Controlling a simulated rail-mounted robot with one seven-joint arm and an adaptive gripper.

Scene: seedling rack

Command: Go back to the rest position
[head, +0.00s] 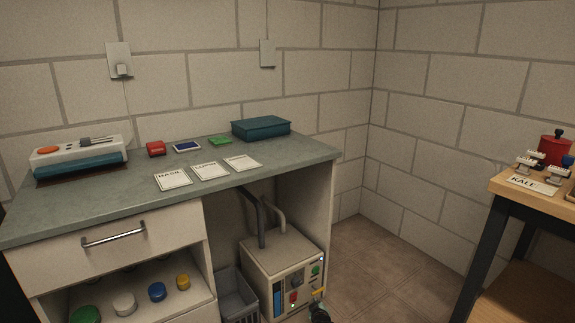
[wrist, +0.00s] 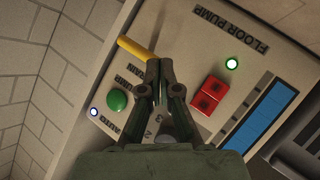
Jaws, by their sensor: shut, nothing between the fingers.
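My gripper (wrist: 160,64) is shut and empty in front of a pump's control panel. Its fingertips are close beside a yellow lever (wrist: 135,48) in the wrist view; I cannot tell whether they touch it. The panel (wrist: 190,45) reads "FLOOR PUMP" and carries a red rocker switch (wrist: 208,95), a green button (wrist: 117,101), a lit green lamp (wrist: 232,63), a lit white lamp (wrist: 93,112) and a blue strip (wrist: 262,116). My gripper hides part of its lower middle. In the head view only a dark bit of my gripper (head: 319,312) shows at the bottom edge.
The pump box (head: 280,250) stands under a grey-green counter (head: 110,195), beside a grey basket (head: 236,292). A drawer (head: 110,240) and shelf with coloured knobs are at left. A wooden bench (head: 520,200) with a red pot stands at right. Floor between is clear.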

